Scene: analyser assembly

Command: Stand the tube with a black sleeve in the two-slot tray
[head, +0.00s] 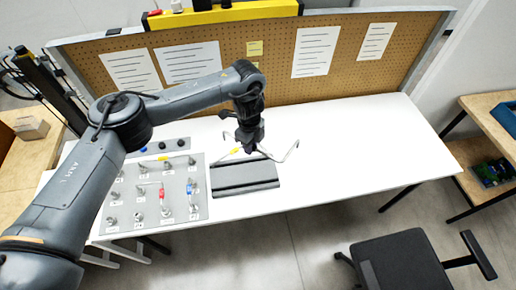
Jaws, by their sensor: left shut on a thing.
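My left gripper (252,149) is above the back edge of the dark two-slot tray (246,186), pointing down. It is shut on a thin bent metal tube (283,157), whose bare end sticks out to the right and bends upward. The tube's sleeve is hidden or lost against the dark fingers, so I cannot tell its colour. A thin piece with a yellow part (237,151) shows just left of the fingers, at the tray's back; whether it touches the tray is unclear. I cannot tell whether the held tube touches the tray. My right gripper is out of view.
A grey board (128,222) left of the tray carries several metal fittings and tubes with a red sleeve (162,191) and a blue sleeve (190,188). A strip with dark knobs (162,146) lies behind it. The white table (350,150) is clear to the right. A pegboard (275,75) stands behind.

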